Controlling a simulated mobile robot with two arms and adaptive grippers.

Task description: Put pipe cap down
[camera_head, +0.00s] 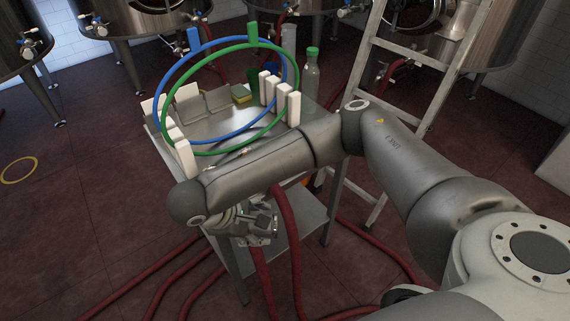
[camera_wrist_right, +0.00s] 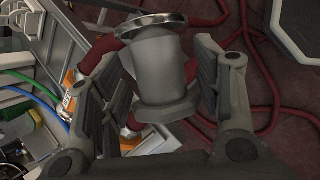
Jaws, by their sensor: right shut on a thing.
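My right gripper (camera_wrist_right: 155,75) is shut on a grey metal piece with a flanged rim, which I take to be the pipe cap (camera_wrist_right: 155,68). The cap sits between the two dark fingers in the right wrist view. In the head view my right gripper (camera_head: 262,228) hangs beside the near edge of the metal cart, below its top. The cap cannot be clearly made out there. My left gripper is not in view.
The cart top (camera_head: 215,125) holds white racks (camera_head: 278,90), a blue and a green hoop (camera_head: 243,142), a sponge (camera_head: 241,94) and a bottle (camera_head: 310,75). Red hoses (camera_head: 287,240) run down past the gripper to the floor. A ladder (camera_head: 437,85) leans behind.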

